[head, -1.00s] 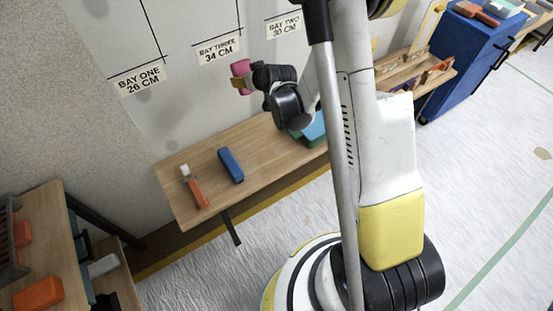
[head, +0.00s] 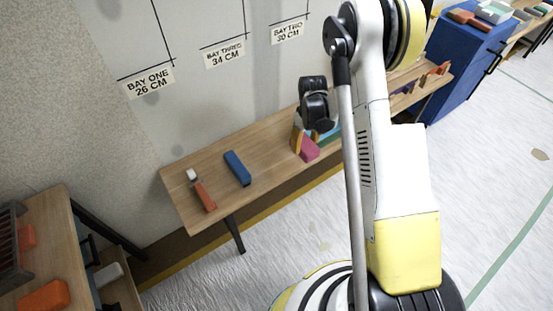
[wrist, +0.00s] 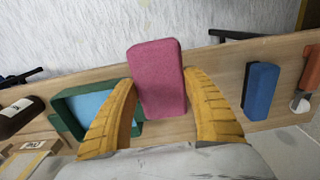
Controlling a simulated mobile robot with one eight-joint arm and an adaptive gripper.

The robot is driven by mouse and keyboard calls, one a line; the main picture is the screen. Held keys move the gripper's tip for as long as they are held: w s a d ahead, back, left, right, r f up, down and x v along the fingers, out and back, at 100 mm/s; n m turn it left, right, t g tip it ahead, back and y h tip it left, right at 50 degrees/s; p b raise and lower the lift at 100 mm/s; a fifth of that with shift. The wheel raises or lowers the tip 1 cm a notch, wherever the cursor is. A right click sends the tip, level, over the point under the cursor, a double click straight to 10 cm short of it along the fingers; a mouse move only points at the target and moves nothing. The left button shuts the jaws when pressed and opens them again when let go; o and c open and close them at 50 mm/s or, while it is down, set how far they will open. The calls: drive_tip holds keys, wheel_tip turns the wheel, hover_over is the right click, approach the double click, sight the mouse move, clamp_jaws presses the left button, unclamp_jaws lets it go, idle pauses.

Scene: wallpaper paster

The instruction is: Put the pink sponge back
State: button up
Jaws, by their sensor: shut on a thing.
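The pink sponge (head: 309,153) is in my gripper (head: 299,140), low at the front edge of the wooden bench (head: 270,150). In the wrist view the pink sponge (wrist: 157,78) sits between the two yellow fingers of my gripper (wrist: 160,82), which are shut on its sides. I cannot tell whether the sponge touches the bench. A green tray (wrist: 72,92) with a light blue inside lies just left of the sponge in the wrist view. In the head view my gripper partly hides it.
A blue block (head: 237,168) and an orange-handled scraper (head: 203,195) lie on the bench. A dark bottle (wrist: 20,115) is beside the tray. A blue cabinet (head: 465,60) stands at the back right. Bare bench separates the sponge from the blue block.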

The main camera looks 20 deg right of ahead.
drive_tip(key=w+a+f+b, duration=0.1)
drive_tip(key=w+a+f, duration=0.1)
drive_tip(key=a, duration=0.1)
drive_tip(key=w+a+f+b, duration=0.2)
drive_tip(key=w+a+f, duration=0.1)
drive_tip(key=w+a+f+b, duration=0.2)
drive_tip(key=a, duration=0.1)
drive_tip(key=shift+w+a+f, duration=0.2)
drive_tip(key=shift+a+f, duration=0.05)
drive_tip(key=shift+f, duration=0.05)
wheel_tip(320, 180, down, 2)
drive_tip(key=shift+s+d+f+b, duration=0.15)
drive_tip(key=shift+f+b, duration=0.1)
drive_tip(key=shift+b, duration=0.5)
drive_tip(key=shift+f, duration=0.25)
drive_tip(key=o, duration=1.2)
drive_tip(key=shift+f, duration=0.15)
